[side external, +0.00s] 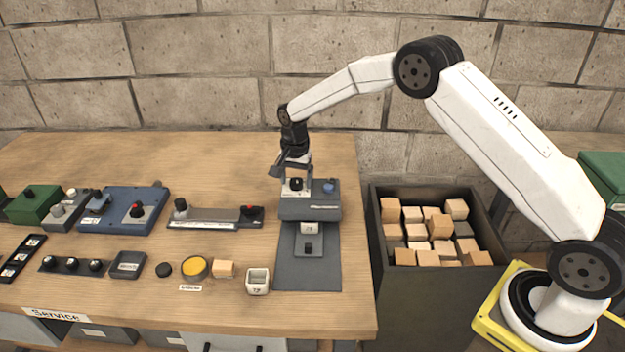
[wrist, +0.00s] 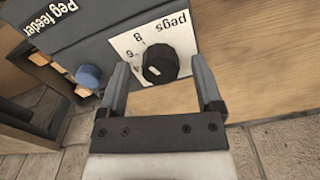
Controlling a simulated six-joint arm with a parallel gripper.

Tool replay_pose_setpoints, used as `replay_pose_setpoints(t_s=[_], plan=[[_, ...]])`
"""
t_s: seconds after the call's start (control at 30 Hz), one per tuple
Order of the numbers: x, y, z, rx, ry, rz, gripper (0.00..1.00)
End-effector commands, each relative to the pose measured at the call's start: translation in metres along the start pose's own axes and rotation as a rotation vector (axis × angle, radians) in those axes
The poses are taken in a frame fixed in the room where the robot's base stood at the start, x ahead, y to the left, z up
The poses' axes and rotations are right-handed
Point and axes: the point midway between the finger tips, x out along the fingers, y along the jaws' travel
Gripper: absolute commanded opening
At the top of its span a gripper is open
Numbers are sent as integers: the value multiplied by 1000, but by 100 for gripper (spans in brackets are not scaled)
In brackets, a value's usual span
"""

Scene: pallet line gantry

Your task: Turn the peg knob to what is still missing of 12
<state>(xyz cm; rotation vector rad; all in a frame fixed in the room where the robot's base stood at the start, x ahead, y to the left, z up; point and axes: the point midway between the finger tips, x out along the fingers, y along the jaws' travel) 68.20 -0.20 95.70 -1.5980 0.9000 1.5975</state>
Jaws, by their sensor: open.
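The peg feeder (side external: 310,208) is a grey box on a dark mat near the bench's right end. Its black peg knob (wrist: 159,62) sits on a white dial plate marked "pegs" with 6 and 8 readable. A pale mark shows on the knob's face, but I cannot tell which number it points to. My gripper (wrist: 160,66) is open, with one finger on each side of the knob and no clear contact. In the side view my gripper (side external: 295,176) is just above the feeder's left part. A blue button (wrist: 89,76) sits beside the dial.
A small grey stand (side external: 308,250) is in front of the feeder. A dark bin (side external: 374,235) of wooden blocks stands right of the bench.

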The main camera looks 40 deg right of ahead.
Motion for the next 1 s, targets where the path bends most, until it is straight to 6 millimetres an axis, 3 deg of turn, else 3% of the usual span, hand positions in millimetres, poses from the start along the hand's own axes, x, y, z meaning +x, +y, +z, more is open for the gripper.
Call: replay_pose_setpoints(t_s=[0.27,0.53,1.0], plan=[[1,0,0,0,0,0,84],[1,0,0,0,0,0,2],[1,0,0,-65,0,0,0]])
